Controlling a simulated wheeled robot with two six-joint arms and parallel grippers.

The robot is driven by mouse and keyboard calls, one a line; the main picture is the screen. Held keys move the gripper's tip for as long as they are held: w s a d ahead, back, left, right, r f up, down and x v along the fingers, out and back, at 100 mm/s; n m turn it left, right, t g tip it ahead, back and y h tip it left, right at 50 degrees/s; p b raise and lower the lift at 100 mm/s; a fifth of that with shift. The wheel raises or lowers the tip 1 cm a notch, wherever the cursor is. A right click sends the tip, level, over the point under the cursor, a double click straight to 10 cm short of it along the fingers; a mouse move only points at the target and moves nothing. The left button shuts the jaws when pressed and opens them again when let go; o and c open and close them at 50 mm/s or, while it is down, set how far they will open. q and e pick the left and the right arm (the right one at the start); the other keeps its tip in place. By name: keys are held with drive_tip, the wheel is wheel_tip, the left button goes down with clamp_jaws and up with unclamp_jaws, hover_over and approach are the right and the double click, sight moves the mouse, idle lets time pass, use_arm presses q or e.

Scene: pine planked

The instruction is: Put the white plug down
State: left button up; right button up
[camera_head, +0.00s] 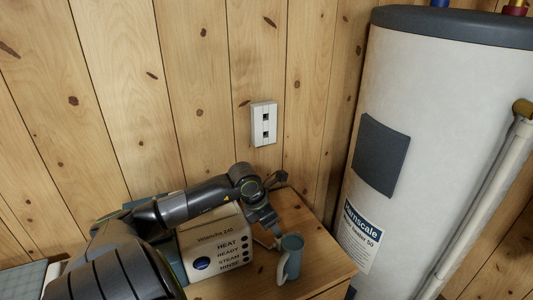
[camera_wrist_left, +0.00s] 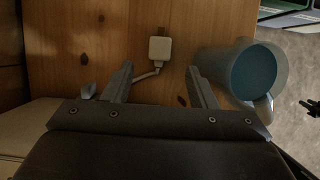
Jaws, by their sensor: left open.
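The white plug (camera_wrist_left: 160,47) lies on the wooden top (camera_wrist_left: 105,30) in the left wrist view, just beyond and between the fingertips. Its pale cord (camera_wrist_left: 146,74) bends down from it to the left. My left gripper (camera_wrist_left: 158,68) is open, with a clear gap between its fingers and nothing held. In the head view my left gripper (camera_head: 268,226) points down over the wooden top (camera_head: 318,262), behind the blue mug. I cannot make out the plug in the head view. My right gripper is not in view.
A blue-grey mug (camera_head: 291,256) stands close to the gripper; it also shows in the left wrist view (camera_wrist_left: 250,75). A cream machine (camera_head: 215,248) with lettering is left of it. A white outlet (camera_head: 264,124) is on the plank wall. A large white tank (camera_head: 430,100) stands right.

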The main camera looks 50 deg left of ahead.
use_arm(q)
drive_tip(key=shift+v, duration=2.05)
